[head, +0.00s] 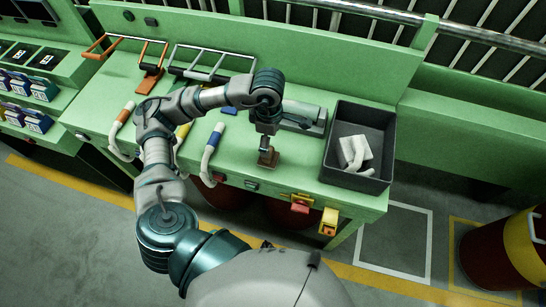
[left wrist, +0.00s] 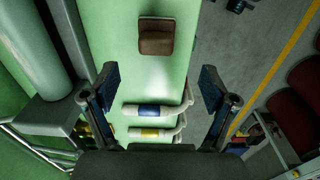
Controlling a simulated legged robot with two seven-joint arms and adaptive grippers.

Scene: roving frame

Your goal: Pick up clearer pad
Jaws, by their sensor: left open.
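A small brown block (head: 269,158), which looks like the clearer pad, lies on the green bench top near its front edge. It also shows in the left wrist view (left wrist: 156,37), ahead of the fingers at the top centre. My left gripper (head: 265,143) hangs above the pad, pointing down. In the left wrist view its two blue-tipped fingers (left wrist: 156,88) are spread wide with nothing between them. The pad is beyond the fingertips and apart from them. In the head view the gripper and wrist partly hide the pad's far side. My right gripper is out of view.
A dark grey bin (head: 331,157) holding white pieces stands right of the pad. A grey-green device (head: 305,120) lies behind it. A blue-banded hose handle (head: 213,145) and an orange-banded one (head: 123,118) stand to the left.

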